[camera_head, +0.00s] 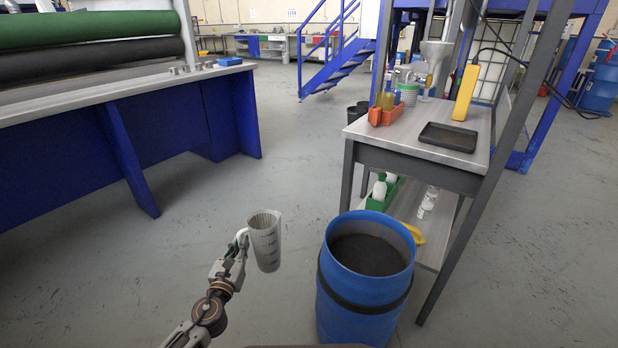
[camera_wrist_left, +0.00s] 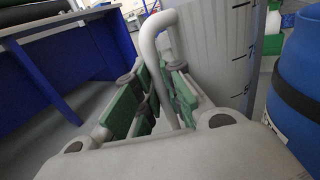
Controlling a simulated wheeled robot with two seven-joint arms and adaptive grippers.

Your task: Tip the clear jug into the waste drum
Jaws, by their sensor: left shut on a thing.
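The clear jug (camera_head: 265,240) with dark graduation marks hangs upright, or nearly so, in my left gripper (camera_head: 238,245), to the left of the waste drum. In the left wrist view the green-padded fingers of the gripper (camera_wrist_left: 160,95) are closed around the jug's handle (camera_wrist_left: 163,50), and the jug's wall (camera_wrist_left: 222,50) stands just beyond. The blue waste drum (camera_head: 345,302) has an open top with a dark inside and a black band around it. It also shows at the right edge of the left wrist view (camera_wrist_left: 300,60). My right gripper is not in view.
A grey side table (camera_head: 390,137) stands behind and right of the drum, holding an orange caddy (camera_head: 385,115), a black tray (camera_head: 448,137) and a yellow device (camera_head: 465,92). A blue-legged bench (camera_head: 120,130) is at left. The floor between is clear.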

